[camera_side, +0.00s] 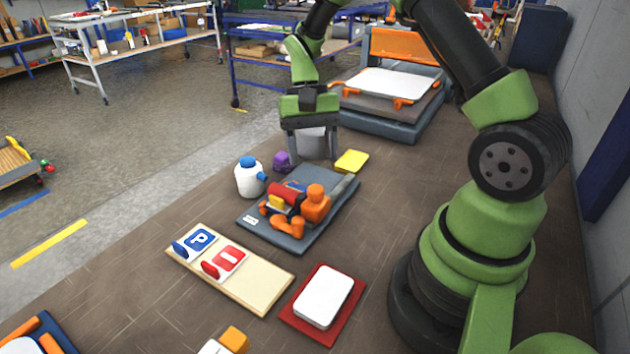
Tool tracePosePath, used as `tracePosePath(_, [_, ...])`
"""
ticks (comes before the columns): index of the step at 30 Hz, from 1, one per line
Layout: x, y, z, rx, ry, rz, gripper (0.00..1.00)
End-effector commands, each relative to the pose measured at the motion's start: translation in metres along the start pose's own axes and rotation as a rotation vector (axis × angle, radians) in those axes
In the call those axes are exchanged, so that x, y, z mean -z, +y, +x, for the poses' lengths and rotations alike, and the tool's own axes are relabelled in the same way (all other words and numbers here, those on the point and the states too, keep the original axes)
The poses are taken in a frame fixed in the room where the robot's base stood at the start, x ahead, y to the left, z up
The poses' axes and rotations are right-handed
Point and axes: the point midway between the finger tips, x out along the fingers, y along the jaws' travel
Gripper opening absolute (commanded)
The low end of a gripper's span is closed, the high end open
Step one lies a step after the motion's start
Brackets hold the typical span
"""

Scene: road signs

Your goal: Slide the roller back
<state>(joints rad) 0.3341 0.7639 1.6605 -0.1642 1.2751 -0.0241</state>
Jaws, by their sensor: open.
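A red cylinder with orange end pieces (287,194), which may be the roller, lies on a grey plate (263,237) in the middle of the bench. An orange block (316,203) stands at its right, and a dark grey bar (346,186) lies along the plate's right edge. I cannot tell for sure which part is the roller. My gripper (311,155) is open, pointing down, beyond the plate's far edge. A grey cylindrical container (317,145) shows between and behind its fingers; I cannot tell whether they touch it.
A white bottle with a blue cap (249,179), a purple piece (282,161) and a yellow block (351,161) surround the plate's far end. A wooden board (258,287) with blue and red signs and a red tray (299,326) with a white plate lie nearer. A press-like machine stands behind.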

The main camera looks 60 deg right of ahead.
Motion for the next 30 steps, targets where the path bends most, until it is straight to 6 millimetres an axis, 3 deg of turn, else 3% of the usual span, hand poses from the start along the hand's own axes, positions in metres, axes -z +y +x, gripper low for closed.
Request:
tracePosePath(3, [-0.001,0.0,0.024,-0.003,-0.006,0.0,0.59])
tracePosePath(9, [-0.001,0.0,0.051,-0.001,-0.002,-0.001,0.59])
tracePosePath(21, [0.0,0.0,0.058,0.001,0.002,0.0,0.59])
tracePosePath(28, [0.0,0.0,0.058,0.001,0.002,0.0,0.06])
tracePosePath(30, [0.0,0.0,0.058,0.001,0.002,0.0,0.0])
